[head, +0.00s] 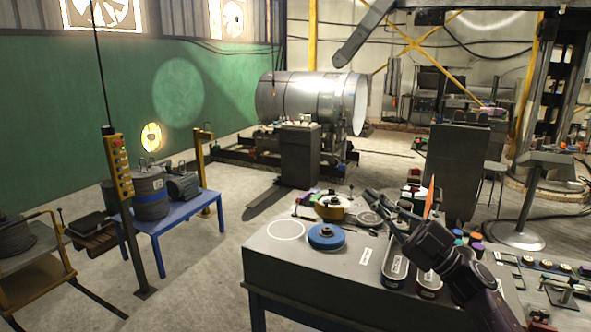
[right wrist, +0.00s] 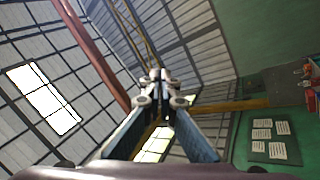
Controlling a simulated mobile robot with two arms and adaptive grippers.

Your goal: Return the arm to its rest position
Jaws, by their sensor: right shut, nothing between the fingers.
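My right arm comes in from the lower right in the head view. Its dark gripper (head: 374,198) reaches up and to the left, above the right part of the grey workbench (head: 310,275). In the right wrist view the gripper (right wrist: 160,76) has its fingertips together with nothing between them. That view looks up toward the roof panels and a green wall, so the gripper points upward. My left arm and left gripper show in neither view.
On the bench are a blue disc (head: 326,236), a yellow round part (head: 331,207), labelled cans (head: 395,266) and small parts at the right. A blue table (head: 172,227) with a drum stands at left. A large metal cylinder (head: 300,97) is behind.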

